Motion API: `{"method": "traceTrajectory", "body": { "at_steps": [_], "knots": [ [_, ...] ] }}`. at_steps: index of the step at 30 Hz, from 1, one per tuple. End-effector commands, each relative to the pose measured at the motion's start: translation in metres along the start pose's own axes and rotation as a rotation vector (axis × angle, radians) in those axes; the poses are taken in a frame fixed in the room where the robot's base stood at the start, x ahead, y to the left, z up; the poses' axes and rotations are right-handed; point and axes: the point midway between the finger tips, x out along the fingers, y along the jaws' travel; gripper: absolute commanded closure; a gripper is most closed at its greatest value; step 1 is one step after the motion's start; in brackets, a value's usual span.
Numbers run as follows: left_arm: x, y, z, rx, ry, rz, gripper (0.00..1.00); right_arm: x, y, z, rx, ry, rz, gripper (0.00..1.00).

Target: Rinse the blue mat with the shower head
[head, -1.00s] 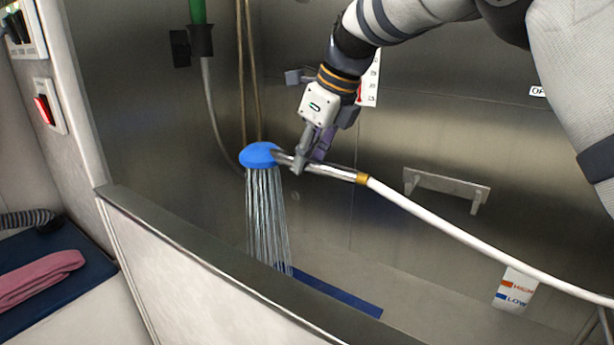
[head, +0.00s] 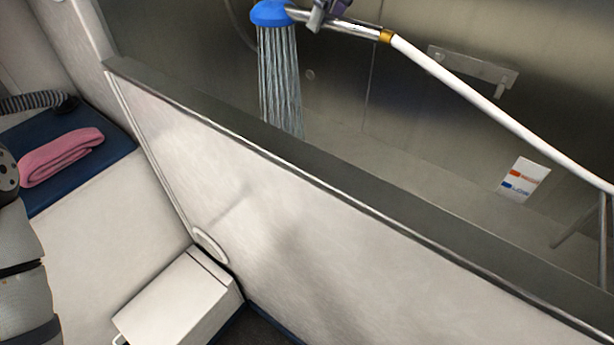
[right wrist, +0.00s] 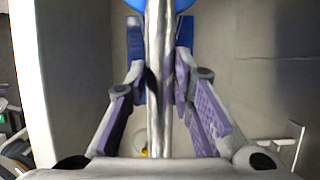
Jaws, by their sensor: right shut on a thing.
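The blue shower head (head: 270,13) is at the top of the head view, with water streaming down behind the tub's front wall. My right gripper (head: 320,17) is shut on its metal handle, partly cut off by the top edge. In the right wrist view, my right gripper's purple-padded fingers (right wrist: 160,85) sit on either side of the handle (right wrist: 159,60). A dark blue patch beyond the fingers (right wrist: 135,42) looks like the blue mat, mostly covered. In the head view the mat is hidden behind the wall. My left gripper is not in view.
A white hose (head: 480,100) runs from the handle to the right. The tub's front wall (head: 300,235) has a grey rim (head: 340,180). A metal bracket (head: 472,70) is on the back wall. A pink towel (head: 60,157) lies on a dark blue pad. A white box (head: 180,300) stands below.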

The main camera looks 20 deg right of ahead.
Motion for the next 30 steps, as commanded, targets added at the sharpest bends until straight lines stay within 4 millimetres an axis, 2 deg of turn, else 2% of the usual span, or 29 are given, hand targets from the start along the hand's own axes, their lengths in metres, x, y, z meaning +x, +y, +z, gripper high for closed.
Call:
{"method": "traceTrajectory", "body": {
  "at_steps": [5,9,18,21,30],
  "knots": [
    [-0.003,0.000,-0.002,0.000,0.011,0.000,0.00,-0.005,0.000,-0.004,0.000,-0.003,-0.002,1.00],
    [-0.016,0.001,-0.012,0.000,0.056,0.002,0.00,-0.022,0.001,-0.027,0.000,-0.013,-0.007,1.00],
    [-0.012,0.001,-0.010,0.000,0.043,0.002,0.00,-0.034,0.000,-0.078,0.001,-0.002,0.000,1.00],
    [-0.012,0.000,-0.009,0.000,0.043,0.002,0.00,-0.035,0.000,-0.083,0.001,-0.002,-0.001,1.00],
    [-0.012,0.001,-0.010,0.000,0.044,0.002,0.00,-0.035,0.000,-0.083,0.000,-0.002,-0.001,1.00]
  ]
}}
